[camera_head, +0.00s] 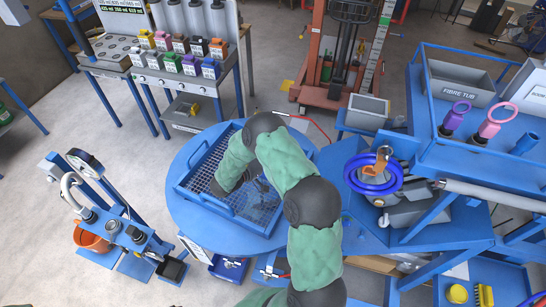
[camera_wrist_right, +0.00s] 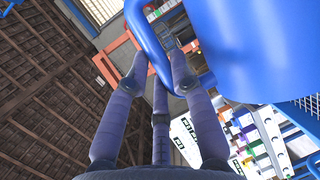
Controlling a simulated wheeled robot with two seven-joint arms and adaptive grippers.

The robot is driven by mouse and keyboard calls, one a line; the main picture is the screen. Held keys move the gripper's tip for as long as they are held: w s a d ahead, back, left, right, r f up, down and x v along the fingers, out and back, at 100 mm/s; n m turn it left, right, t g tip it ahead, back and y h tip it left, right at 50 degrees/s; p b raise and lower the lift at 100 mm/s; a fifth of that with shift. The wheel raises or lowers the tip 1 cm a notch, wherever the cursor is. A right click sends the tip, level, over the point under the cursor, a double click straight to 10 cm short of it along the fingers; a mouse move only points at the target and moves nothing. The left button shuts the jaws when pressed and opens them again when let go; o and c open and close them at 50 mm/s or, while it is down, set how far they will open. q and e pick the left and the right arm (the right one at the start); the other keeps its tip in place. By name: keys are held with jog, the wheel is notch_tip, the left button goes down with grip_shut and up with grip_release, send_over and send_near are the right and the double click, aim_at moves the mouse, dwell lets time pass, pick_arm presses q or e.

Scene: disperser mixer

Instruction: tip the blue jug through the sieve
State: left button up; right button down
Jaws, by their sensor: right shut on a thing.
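The blue jug (camera_wrist_right: 235,45) fills the upper right of the right wrist view, with its looped handle (camera_wrist_right: 150,45) on its left side. My right gripper (camera_wrist_right: 160,65) is shut on the handle, its fingers around it. In the head view my right arm reaches over the sieve (camera_head: 262,215), a mesh in a blue frame on a round blue table (camera_head: 180,190). The arm hides the gripper and most or all of the jug there, so I cannot tell the jug's tilt or whether anything pours. A piece of mesh (camera_wrist_right: 308,103) shows at the right wrist view's right edge. My left gripper is not in view.
A bench with several coloured blocks (camera_head: 180,62) stands behind at the left. A blue stand with an orange bucket (camera_head: 92,237) is at the lower left. A blue rack with a grey fibre tub (camera_head: 460,82) and blue rings (camera_head: 372,172) are on the right.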

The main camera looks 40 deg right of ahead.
jog(key=shift+w, duration=0.25)
notch_tip(320, 180, up, 4)
jog(key=p, duration=0.4)
jog(key=shift+r, duration=0.15)
jog(key=shift+s, duration=0.1)
